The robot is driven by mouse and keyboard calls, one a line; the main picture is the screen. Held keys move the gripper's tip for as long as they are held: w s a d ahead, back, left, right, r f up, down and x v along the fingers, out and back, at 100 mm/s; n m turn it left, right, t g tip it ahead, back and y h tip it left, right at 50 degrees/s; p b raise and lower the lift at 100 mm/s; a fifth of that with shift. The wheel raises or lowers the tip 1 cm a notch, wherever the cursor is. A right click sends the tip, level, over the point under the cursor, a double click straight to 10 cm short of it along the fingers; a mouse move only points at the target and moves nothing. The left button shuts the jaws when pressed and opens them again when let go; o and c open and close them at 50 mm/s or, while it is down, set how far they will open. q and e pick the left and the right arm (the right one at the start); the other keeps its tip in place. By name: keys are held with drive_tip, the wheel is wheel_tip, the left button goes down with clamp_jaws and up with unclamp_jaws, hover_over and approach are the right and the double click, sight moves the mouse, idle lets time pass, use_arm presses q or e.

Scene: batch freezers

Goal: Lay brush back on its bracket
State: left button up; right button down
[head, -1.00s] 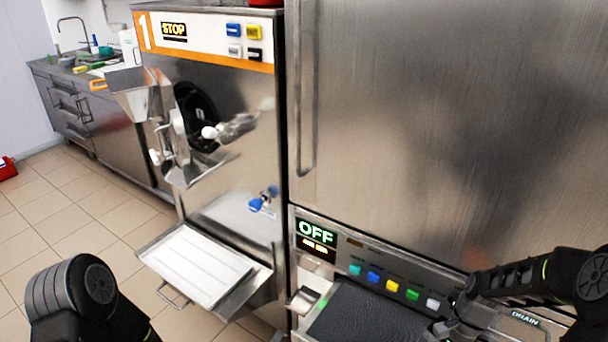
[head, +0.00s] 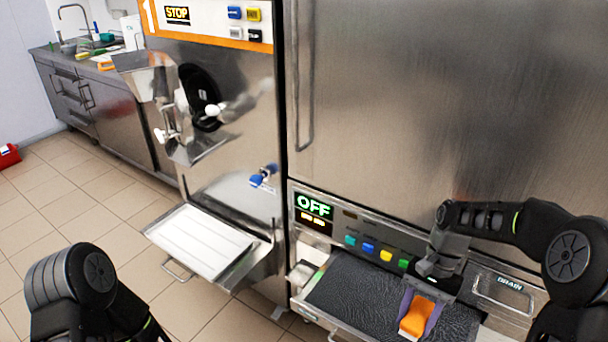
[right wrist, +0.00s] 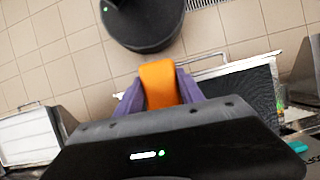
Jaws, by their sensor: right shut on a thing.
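My right gripper (head: 420,312) is shut on an orange piece (head: 416,320), which I take to be part of the brush. The purple fingers lie on both sides of it, over the front of the dark mat. The right wrist view also shows the orange piece (right wrist: 158,82) between the fingers (right wrist: 160,95); the rest of the brush is hidden or out of view. I cannot pick out the bracket with certainty. My left gripper is out of view; only part of my left arm shows at lower left.
The dark mat (head: 350,290) lies in a pull-out tray below the OFF panel (head: 313,212). A metal DRAIN piece (head: 500,290) is to its right. Machine 1 with its white-topped shelf (head: 200,240) stands left. Tiled floor (head: 120,215) is open in front.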

drive_tip(key=w+a+r+n, duration=0.2)
drive_tip(key=w+a+r, duration=0.1)
drive_tip(key=a, duration=0.4)
drive_tip(key=shift+w+r+h, duration=0.3)
drive_tip(key=shift+w+r, duration=0.05)
drive_tip(key=shift+s, duration=0.1)
drive_tip(key=shift+d, duration=0.1)
